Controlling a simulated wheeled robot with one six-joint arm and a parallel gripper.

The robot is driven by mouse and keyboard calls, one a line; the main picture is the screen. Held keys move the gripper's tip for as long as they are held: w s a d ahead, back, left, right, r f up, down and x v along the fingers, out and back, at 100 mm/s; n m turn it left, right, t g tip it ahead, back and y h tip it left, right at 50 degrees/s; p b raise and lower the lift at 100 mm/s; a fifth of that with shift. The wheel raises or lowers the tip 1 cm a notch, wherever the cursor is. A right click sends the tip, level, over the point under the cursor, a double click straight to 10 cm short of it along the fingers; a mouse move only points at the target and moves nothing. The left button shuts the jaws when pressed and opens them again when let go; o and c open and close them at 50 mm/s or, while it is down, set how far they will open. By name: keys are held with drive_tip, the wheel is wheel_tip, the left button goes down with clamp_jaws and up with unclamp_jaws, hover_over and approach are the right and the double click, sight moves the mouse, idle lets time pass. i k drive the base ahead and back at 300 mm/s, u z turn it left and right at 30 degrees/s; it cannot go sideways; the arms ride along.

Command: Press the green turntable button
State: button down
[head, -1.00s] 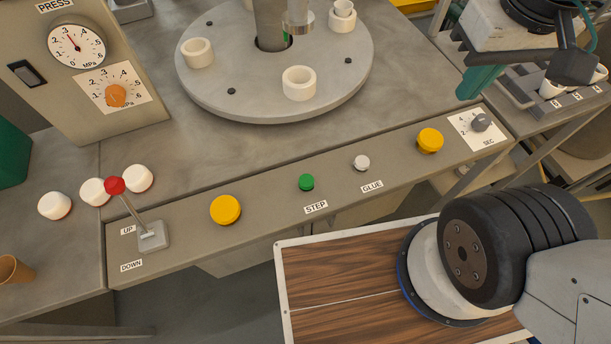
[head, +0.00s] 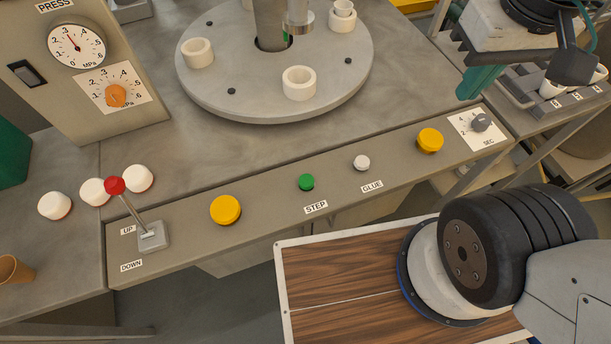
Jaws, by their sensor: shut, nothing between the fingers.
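The green turntable button (head: 306,182) sits on the sloped front panel, above the STEP label, uncovered and with nothing touching it. The round grey turntable (head: 240,90) is behind it and carries several cream ring-shaped cups. My gripper (head: 467,92) is at the upper right, its teal fingers shut and empty. It is above the right part of the bench, well to the right of the green button and apart from it.
A white GLUE button (head: 361,163) and two yellow buttons (head: 225,210) (head: 430,140) share the panel. A red-knobbed lever (head: 115,186) stands at the left, near white-and-red caps (head: 55,206). A timer dial (head: 480,122) is at the right. A press gauge box (head: 80,90) stands upper left.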

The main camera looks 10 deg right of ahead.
sight(307, 181)
drive_tip(key=k, duration=0.5)
drive_tip(key=u, duration=3.55)
drive_tip(key=k, duration=1.2)
drive_tip(key=z, duration=2)
